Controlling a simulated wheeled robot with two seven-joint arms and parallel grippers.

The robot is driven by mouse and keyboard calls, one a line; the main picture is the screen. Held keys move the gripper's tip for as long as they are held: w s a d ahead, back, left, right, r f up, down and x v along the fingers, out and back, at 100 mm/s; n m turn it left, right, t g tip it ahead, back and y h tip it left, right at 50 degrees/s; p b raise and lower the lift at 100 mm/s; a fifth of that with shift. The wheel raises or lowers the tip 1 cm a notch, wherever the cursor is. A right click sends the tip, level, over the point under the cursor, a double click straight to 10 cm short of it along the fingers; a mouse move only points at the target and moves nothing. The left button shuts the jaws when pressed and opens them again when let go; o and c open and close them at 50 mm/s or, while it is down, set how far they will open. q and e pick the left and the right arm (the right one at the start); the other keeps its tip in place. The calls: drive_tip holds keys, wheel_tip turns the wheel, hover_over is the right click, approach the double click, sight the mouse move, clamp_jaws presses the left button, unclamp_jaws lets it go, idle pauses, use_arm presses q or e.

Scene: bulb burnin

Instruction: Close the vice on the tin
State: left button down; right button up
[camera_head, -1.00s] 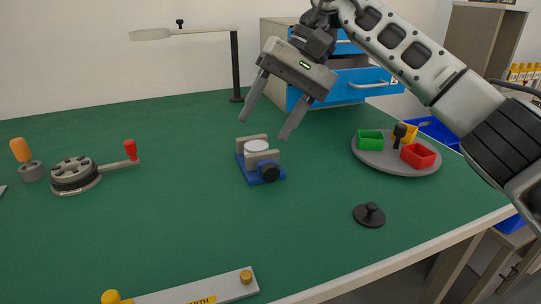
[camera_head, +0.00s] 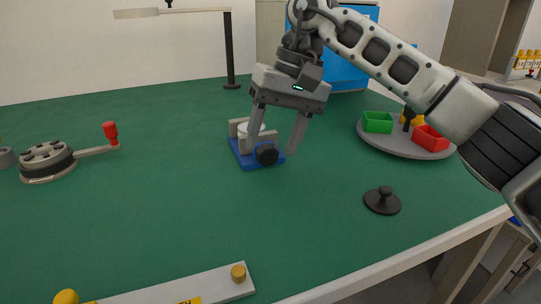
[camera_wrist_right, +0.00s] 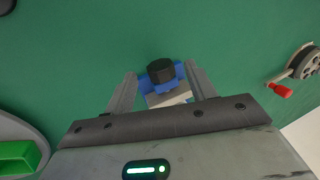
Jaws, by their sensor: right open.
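The vice (camera_head: 246,157) has a blue base, grey jaws and a black knob (camera_head: 266,154) facing the front of the table. The white tin (camera_head: 256,128) sits between its jaws, partly hidden behind my gripper finger. My right gripper (camera_head: 273,151) is open and pointing down, with its fingers on either side of the knob in the head view. In the right wrist view the knob (camera_wrist_right: 161,71) lies between the open fingertips, with blue vice parts below it. I cannot tell whether a finger touches it. My left gripper is not in view.
A round grey tray (camera_head: 400,146) with green, red and yellow bins stands right. A black knobbed disc (camera_head: 382,201) lies in front of it. A crank device (camera_head: 48,161) stands left, a lamp post (camera_head: 229,50) behind. A grey bar (camera_head: 205,287) lies at the front edge.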

drive_tip(key=shift+x, duration=0.95)
drive_tip(key=shift+f, duration=0.15)
drive_tip(key=c, duration=1)
drive_tip(key=shift+d+y, duration=0.1)
drive_tip(key=shift+y, duration=0.5)
drive_tip(key=shift+g+y, duration=0.5)
drive_tip(key=shift+y, duration=0.3)
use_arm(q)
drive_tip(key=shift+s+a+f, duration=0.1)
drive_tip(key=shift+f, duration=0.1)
use_arm(e)
drive_tip(key=o, duration=1)
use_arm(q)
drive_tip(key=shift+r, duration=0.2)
